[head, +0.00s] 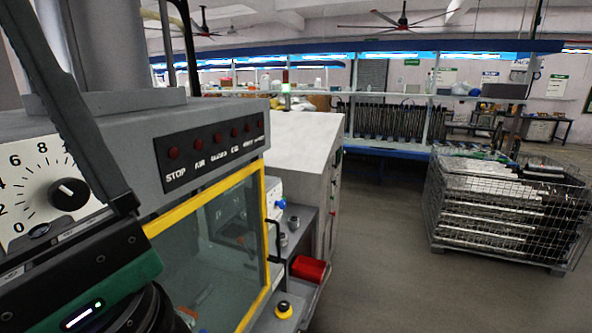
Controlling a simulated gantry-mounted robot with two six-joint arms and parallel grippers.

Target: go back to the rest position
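A black and green part with a small lit strip, which looks like my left arm's wrist, fills the lower left corner of the head view. A long dark bar, seemingly a finger of my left gripper (76,120), rises from it to the upper left in front of the machine. A second finger cannot be made out, so its opening is unclear. Nothing is visibly held. My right gripper is out of view. No pump tubes can be clearly made out.
A grey machine (225,115) with a dial (68,193), red buttons and a yellow-framed window (215,255) stands close on the left. A red bin (308,269) sits beside it. A wire-mesh crate (505,212) stands at right. The floor (390,260) between is clear.

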